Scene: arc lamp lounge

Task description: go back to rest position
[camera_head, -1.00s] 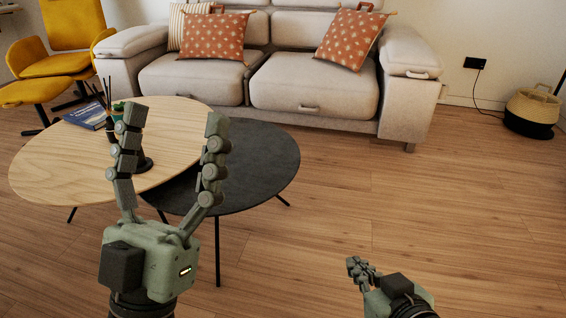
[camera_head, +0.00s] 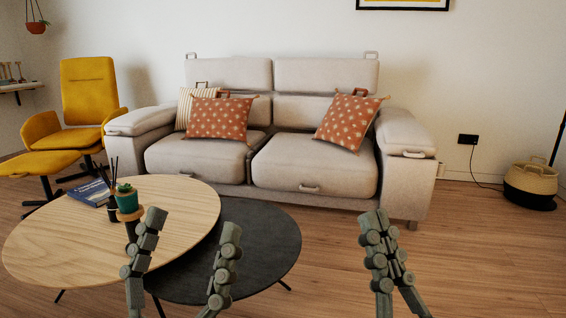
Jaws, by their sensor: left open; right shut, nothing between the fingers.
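My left gripper (camera_head: 192,232) is at the bottom left of centre, its two green-grey fingers spread wide with nothing between them. In the picture its fingers overlap the wooden table (camera_head: 60,245) and the dark table (camera_head: 265,235); I cannot tell any contact. My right gripper (camera_head: 376,226) is at the bottom right of centre, its fingers together and empty, in front of the bare floor. The palms of both grippers are below the picture's edge.
On the wooden table are a potted plant (camera_head: 126,201), a blue book (camera_head: 92,193) and dark sticks. A beige sofa (camera_head: 310,178) with cushions stands behind. A yellow chair (camera_head: 90,95) is at the left, a basket (camera_head: 532,180) at the right.

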